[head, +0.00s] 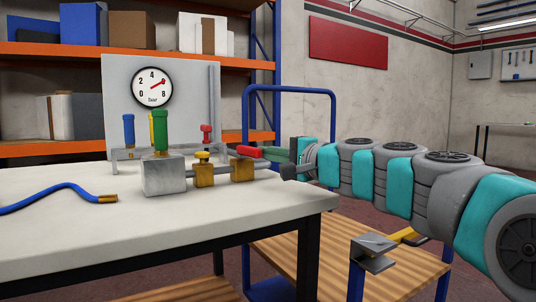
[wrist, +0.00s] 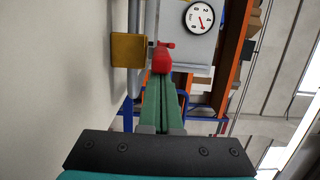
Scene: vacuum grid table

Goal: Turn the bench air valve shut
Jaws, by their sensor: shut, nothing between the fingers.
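The air valve is a brass block (head: 242,170) on the grey pipe along the bench, with a red lever (head: 248,151) on top. In the wrist view the brass block (wrist: 128,49) is at upper left and the red lever (wrist: 161,60) lies straight ahead of my fingertips. My gripper (head: 268,154) reaches in from the right at lever height. Its green fingers (wrist: 160,82) are shut together, with nothing between them, and their tips are at the lever's end. I cannot tell whether they touch it. The lever's far side is partly hidden.
A pressure gauge (head: 152,86) on a grey panel has its red needle near 6. A yellow-knobbed brass fitting (head: 203,170) and a grey block with a green top (head: 163,175) stand left of the valve. A blue hose (head: 55,192) lies on the white bench (head: 230,207). A blue-framed cart (head: 333,120) stands behind.

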